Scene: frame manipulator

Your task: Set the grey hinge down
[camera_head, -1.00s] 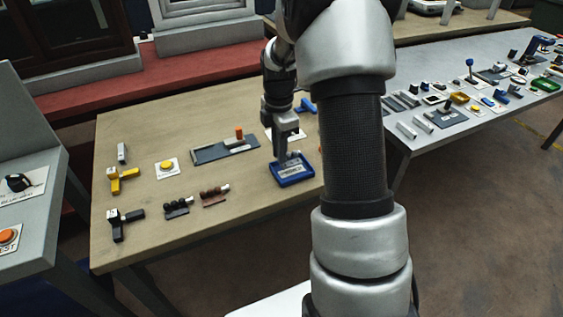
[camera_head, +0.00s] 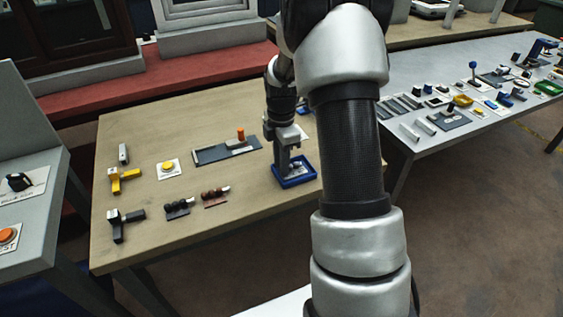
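My gripper (camera_head: 285,167) points down over the blue tray (camera_head: 295,184) near the right front edge of the wooden table. Its fingertips are low at the tray's left part, and I cannot tell whether they touch it. A small greyish shape (camera_head: 296,164) shows in the tray just right of the fingers; it may be the grey hinge, but it is too small to be sure. The gap between the fingers is not clear, so I cannot tell whether they hold anything.
Left of the tray on the wooden table (camera_head: 160,228) are a grey plate with an orange knob (camera_head: 240,135), a yellow button (camera_head: 167,168), yellow (camera_head: 124,178) and black (camera_head: 122,224) handles, and two small knobbed pieces. A grey table (camera_head: 450,80) with many parts stands right.

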